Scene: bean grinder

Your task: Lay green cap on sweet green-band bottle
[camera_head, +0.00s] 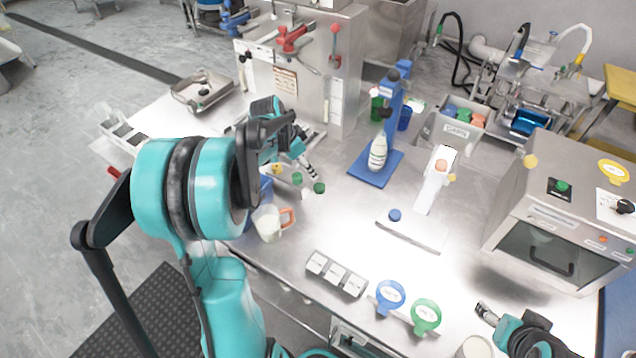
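A white bottle (377,153) stands upright on the blue base of a press-like stand (374,170) in the middle of the table. Its band is too small to read for certain. Two small green caps lie left of it: one cap (297,178) is by my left gripper, and the other cap (319,188) is just below the fingertips. My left gripper (308,170) points down and right above this area; I cannot tell whether it touches or holds a cap. My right gripper (484,310) is low at the front right, away from the caps and bottle; its opening is unclear.
A white pitcher with an orange handle (268,223) stands near the left edge. A blue knob on a flat plate (394,215), a grey block row (336,274), blue (389,295) and green (425,316) ring tools, and an oven (560,220) are around. A caps bin (458,132) is behind.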

